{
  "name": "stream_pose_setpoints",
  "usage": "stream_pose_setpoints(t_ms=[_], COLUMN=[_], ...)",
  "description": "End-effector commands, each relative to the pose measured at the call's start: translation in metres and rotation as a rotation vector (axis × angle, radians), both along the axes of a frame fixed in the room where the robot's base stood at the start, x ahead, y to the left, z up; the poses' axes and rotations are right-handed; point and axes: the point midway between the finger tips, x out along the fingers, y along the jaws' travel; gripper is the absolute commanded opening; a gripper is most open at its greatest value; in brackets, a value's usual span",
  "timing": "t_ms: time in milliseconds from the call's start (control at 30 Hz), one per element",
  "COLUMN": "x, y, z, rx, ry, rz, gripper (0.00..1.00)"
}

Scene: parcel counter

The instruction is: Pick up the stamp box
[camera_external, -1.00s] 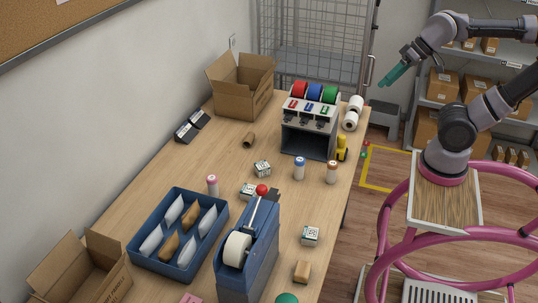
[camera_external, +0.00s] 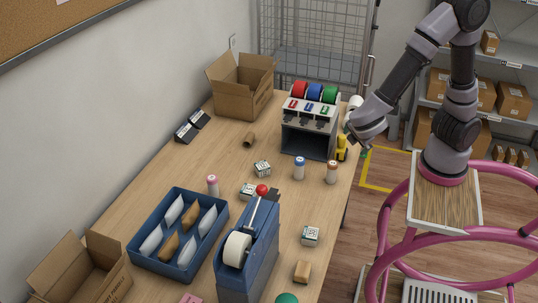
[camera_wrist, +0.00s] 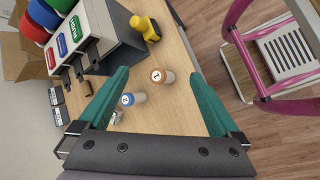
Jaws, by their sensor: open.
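Several small white boxes with dark and green printing lie on the counter. I cannot tell which is the stamp box. A sliver of one white box (camera_wrist: 115,119) shows in the wrist view beside the left finger, mostly hidden.
An orange-capped bottle (camera_external: 331,172) and a blue-capped bottle (camera_external: 299,168) stand near my gripper. The roll rack (camera_external: 309,120) and a yellow-handled thing (camera_external: 342,149) are behind them. A blue tape dispenser (camera_external: 250,262) stands in front.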

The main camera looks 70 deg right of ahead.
Motion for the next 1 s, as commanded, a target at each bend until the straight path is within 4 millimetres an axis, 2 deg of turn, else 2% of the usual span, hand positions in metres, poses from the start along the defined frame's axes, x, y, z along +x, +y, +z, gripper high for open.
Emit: stream_pose_setpoints(t_ms=[33,167,367,533,700,800,900,1000], x=[0.003,0.013,0.019,0.008,-0.015,-0.026,-0.034,-0.031], y=[0.012,0.042,0.102,0.162,0.213,0.232,0.242,0.246], z=[-0.014,-0.042,-0.086,-0.13,-0.173,-0.192,-0.202,-0.206], rx=[-0.088,-0.297,-0.616,-0.88,-1.098,-1.181,-1.226,-1.243], ry=[0.022,0.043,0.032,-0.017,-0.082,-0.114,-0.134,-0.141], rz=[0.098,0.341,0.731,1.071,1.365,1.481,1.546,1.568], gripper=[0.99,0.99,0.99,0.99,0.99,0.99,0.99,0.99])
